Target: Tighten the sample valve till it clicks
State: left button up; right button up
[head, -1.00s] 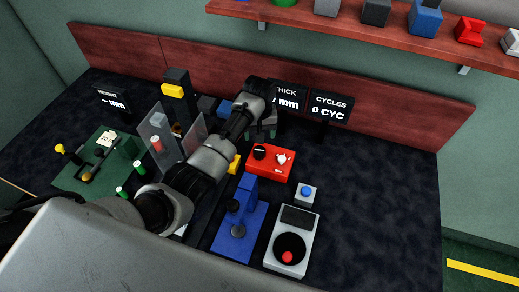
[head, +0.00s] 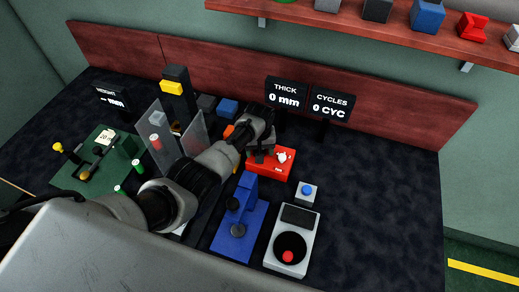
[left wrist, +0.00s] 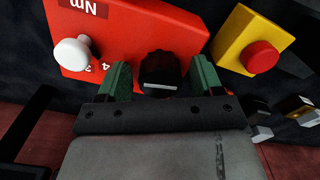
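A red box (head: 270,169) stands on the dark bench in the head view, partly behind my left gripper (head: 262,148). In the left wrist view, the red box (left wrist: 135,32) carries a white knob (left wrist: 72,52), a black knob (left wrist: 160,70) and a label reading "Nm". I cannot tell for certain which knob is the sample valve. My left gripper (left wrist: 161,78) is open, with its green-padded fingers on either side of the black knob. Narrow gaps show between the pads and the knob. My right gripper is not in view.
A yellow block with a red button (left wrist: 262,57) sits close beside the red box. A blue press-like device (head: 240,222), a blue-button box (head: 306,192) and a grey unit (head: 292,238) stand nearer. Display signs (head: 286,93) stand behind. The bench's right side is clear.

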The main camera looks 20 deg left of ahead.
pick_arm(q)
jog(key=c, duration=0.8)
jog(key=shift+m+p, duration=0.3)
jog(key=shift+m, duration=1.7)
jog(key=o, duration=0.9)
jog(key=shift+r, duration=0.1)
jog(key=shift+r+p, duration=0.3)
notch_tip(320, 180, up, 10)
jog(key=shift+p, duration=0.55)
